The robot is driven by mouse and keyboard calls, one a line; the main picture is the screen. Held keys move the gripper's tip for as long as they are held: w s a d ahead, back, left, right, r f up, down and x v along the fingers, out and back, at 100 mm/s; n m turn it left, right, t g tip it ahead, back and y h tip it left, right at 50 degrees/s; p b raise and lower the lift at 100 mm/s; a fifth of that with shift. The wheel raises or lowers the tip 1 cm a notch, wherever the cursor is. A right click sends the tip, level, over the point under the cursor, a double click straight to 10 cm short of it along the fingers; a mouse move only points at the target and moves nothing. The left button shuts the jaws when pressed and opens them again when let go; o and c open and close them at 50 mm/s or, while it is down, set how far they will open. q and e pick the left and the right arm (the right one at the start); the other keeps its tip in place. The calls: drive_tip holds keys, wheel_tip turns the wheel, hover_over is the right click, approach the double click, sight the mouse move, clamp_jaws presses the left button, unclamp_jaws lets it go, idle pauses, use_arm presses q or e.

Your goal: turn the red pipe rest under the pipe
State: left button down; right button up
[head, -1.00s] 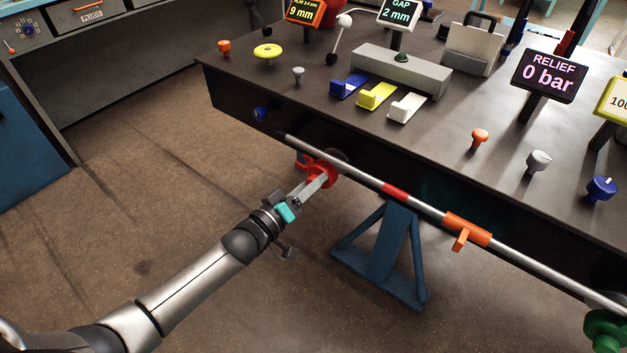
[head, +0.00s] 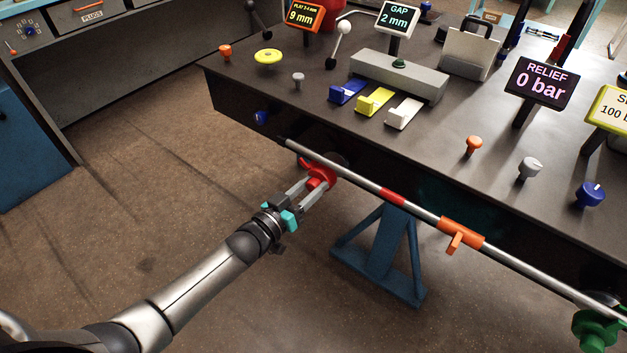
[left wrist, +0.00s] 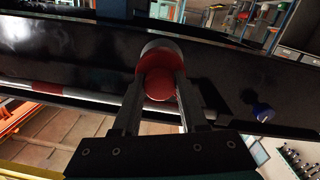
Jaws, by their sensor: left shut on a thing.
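The red pipe rest (head: 322,171) sits on the dark front face of the bench, near the left end of the pipe. My left gripper (head: 314,184) has its two fingers around the rest's red knob, which also shows between the fingers in the left wrist view (left wrist: 160,86). The silver pipe (head: 352,176) with a red band runs slanting along the bench front, passing close by the rest. Whether the pipe touches the rest I cannot tell. My right gripper is not in view.
An orange clamp (head: 461,234) with a handle is on the pipe, and a green part (head: 597,328) is near its right end. A blue stand (head: 386,250) is under the bench. A blue knob (head: 261,117) is left of the rest. The floor at left is clear.

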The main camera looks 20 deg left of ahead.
use_arm(q)
drive_tip(key=m, duration=0.1)
drive_tip(key=m+p, duration=0.1)
drive_tip(key=m, duration=0.1)
drive_tip(key=shift+w+r+m, duration=0.1)
drive_tip(key=shift+r+m, duration=0.2)
drive_tip(key=m, duration=0.2)
drive_tip(key=shift+m, duration=0.3)
drive_tip(key=shift+m+p, duration=0.35)
drive_tip(key=shift+m, duration=0.85)
drive_tip(key=shift+d+m+y, duration=0.1)
drive_tip(key=shift+m+y, duration=0.2)
drive_tip(key=shift+m, duration=1.1)
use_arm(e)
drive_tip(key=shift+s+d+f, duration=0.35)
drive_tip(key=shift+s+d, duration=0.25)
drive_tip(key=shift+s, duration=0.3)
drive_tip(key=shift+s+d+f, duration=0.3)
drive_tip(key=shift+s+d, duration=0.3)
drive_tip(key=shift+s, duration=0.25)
use_arm(q)
drive_tip(key=shift+d, duration=0.1)
drive_tip(key=shift+c, duration=2.2)
unclamp_jaws()
drive_tip(key=shift+f, duration=0.2)
